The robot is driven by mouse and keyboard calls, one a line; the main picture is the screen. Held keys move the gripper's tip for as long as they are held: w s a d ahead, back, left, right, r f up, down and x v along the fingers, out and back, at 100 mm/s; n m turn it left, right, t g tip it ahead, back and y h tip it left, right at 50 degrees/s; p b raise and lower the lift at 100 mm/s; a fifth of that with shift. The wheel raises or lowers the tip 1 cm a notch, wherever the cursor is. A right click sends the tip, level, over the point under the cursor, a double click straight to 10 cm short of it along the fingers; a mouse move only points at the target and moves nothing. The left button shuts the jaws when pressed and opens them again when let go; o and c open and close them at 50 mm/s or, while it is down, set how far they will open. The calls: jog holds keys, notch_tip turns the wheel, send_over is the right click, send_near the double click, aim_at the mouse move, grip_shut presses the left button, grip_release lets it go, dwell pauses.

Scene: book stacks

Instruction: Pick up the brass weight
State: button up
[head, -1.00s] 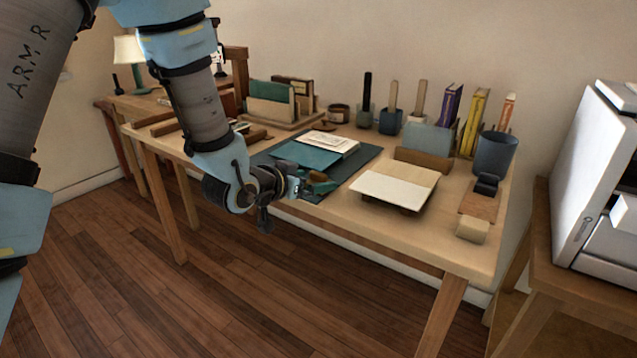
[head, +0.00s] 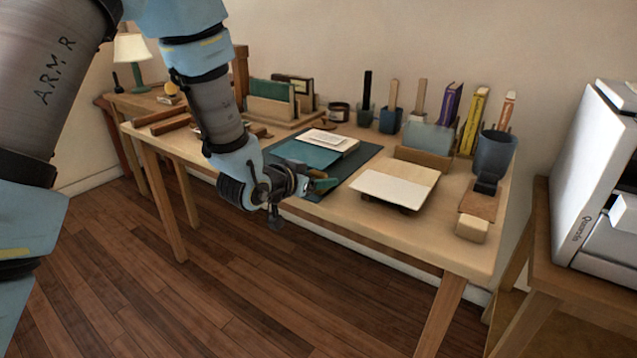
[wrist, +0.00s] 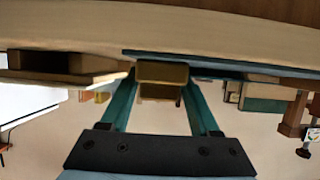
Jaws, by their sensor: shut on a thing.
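The brass weight (wrist: 162,73) shows in the wrist view as a small yellow-brown block between my teal fingers. My gripper (wrist: 161,84) is shut on it, with a finger against each side. In the head view my gripper (head: 325,186) is at the front edge of the desk, by the dark desk mat (head: 361,158).
A teal folder (head: 300,153) and papers lie on the mat. Right of my gripper is a low stand with a cream board (head: 388,188). Cups, upright books (head: 472,120) and a blue-grey cup (head: 494,153) line the back. The floor in front is clear.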

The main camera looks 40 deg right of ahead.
grip_shut()
dwell(0.3)
